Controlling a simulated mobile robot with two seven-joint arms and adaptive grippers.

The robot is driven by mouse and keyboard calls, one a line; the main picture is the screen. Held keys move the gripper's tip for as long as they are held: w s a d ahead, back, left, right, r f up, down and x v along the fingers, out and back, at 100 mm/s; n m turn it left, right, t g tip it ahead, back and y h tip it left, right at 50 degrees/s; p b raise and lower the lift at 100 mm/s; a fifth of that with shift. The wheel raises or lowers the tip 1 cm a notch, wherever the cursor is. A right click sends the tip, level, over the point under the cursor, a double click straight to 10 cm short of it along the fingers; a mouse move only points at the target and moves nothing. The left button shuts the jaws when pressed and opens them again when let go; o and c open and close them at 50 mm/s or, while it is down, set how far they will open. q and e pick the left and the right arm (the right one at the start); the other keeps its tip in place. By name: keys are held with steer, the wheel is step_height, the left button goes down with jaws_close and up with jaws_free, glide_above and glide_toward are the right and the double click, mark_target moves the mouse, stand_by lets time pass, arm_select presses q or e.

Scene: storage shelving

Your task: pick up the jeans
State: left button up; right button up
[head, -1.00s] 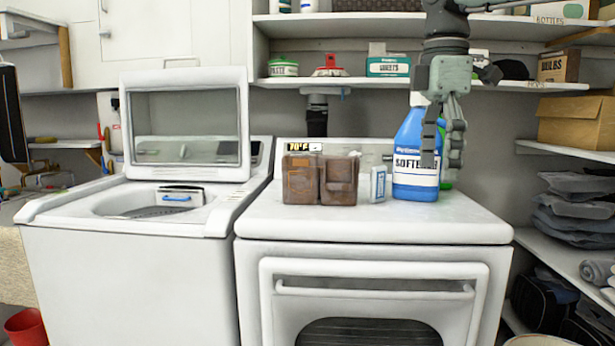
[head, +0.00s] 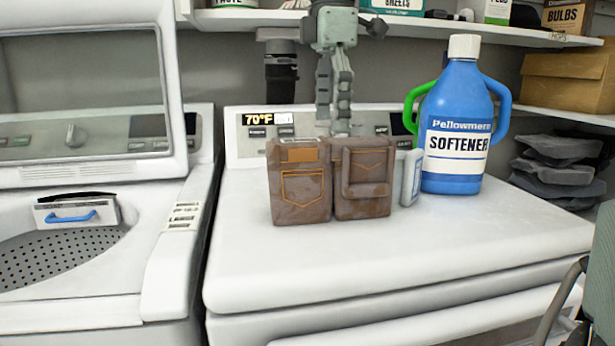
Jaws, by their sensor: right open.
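The jeans (head: 302,197) look like a brown folded bundle with stitched pockets, standing on top of the white dryer (head: 400,262) near its middle. My right gripper (head: 333,122) comes down from above, fingers pointing down, just above the back edge of the jeans in the picture. Its fingers are open with a narrow gap between them and nothing in it. I cannot tell whether the fingertips touch the jeans or are behind them. My left gripper is not in view.
A small white-and-blue box (head: 411,178) stands close to the right of the jeans. A blue softener bottle (head: 457,120) is farther right, with a green handle behind it. The dryer's control panel (head: 262,145) rises behind. The dryer top in front is clear. An open washer (head: 150,270) stands left.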

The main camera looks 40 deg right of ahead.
mark_target(335, 141)
steer(key=f, duration=0.3)
steer(key=shift+s+d+f, duration=0.2)
steer(key=shift+s+f, duration=0.1)
steer(key=shift+f, duration=0.05)
steer(key=f, duration=0.2)
steer(key=shift+w+d+f, duration=0.1)
steer(key=shift+d+f, duration=0.1)
steer(key=shift+f, duration=0.65)
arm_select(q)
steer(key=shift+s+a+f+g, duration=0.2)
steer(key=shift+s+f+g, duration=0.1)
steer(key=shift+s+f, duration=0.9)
arm_select(e)
steer(key=c, duration=1.7)
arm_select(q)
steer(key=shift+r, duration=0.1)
arm_select(e)
steer(key=shift+o, duration=0.2)
steer(key=shift+w+r, duration=0.1)
